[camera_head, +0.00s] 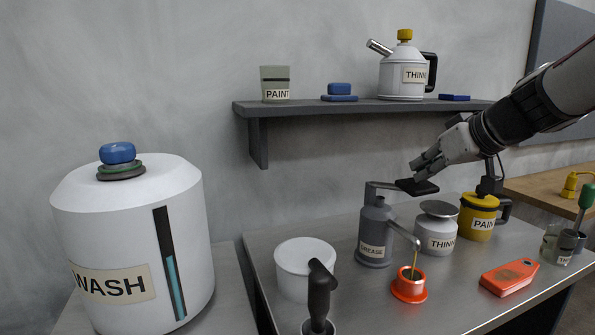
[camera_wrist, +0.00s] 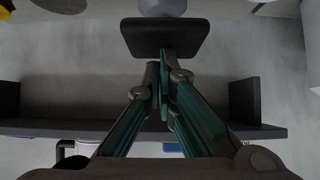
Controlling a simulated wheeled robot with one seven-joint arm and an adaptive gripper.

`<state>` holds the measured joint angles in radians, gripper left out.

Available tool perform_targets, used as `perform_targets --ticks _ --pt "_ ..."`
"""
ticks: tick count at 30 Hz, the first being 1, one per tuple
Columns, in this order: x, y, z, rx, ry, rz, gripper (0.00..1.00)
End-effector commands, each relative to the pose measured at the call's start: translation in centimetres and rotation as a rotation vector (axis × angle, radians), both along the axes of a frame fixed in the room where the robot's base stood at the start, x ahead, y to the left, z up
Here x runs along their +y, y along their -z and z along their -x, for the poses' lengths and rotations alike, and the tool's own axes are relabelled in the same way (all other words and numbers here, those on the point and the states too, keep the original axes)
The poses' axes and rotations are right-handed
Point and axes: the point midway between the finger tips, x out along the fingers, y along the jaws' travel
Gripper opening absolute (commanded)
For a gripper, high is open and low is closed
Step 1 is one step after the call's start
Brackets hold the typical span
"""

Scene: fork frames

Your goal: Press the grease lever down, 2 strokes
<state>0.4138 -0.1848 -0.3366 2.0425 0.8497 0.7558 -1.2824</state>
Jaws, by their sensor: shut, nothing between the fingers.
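The grey grease dispenser (camera_head: 374,236) stands on the metal bench with its label facing me. Its lever ends in a flat black pad (camera_head: 417,187), which also shows in the wrist view (camera_wrist: 165,38). My gripper (camera_head: 422,170) is shut and empty, with its fingertips at the pad; in the wrist view the closed fingertips (camera_wrist: 164,65) meet the pad's edge. Whether they press on it is hard to tell. A thin brownish-yellow stream (camera_head: 414,262) hangs from the spout (camera_head: 403,235) into the orange cup (camera_head: 409,288) below.
A white tub (camera_head: 303,268) and a dark upright handle (camera_head: 320,290) stand left of the dispenser. A THINNER can (camera_head: 437,232), a yellow PAINT pot (camera_head: 479,218) and an orange device (camera_head: 509,277) stand right. The shelf (camera_head: 350,107) is behind.

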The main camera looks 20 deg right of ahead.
Motion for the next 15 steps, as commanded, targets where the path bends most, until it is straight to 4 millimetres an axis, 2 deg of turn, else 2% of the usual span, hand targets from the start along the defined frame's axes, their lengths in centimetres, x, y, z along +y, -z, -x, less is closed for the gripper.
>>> perform_targets --ticks 1,15 --pt "0.0 0.7 0.0 -0.009 0.000 0.000 0.00" --pt "0.1 2.1 0.7 -0.095 -0.003 -0.003 0.00"
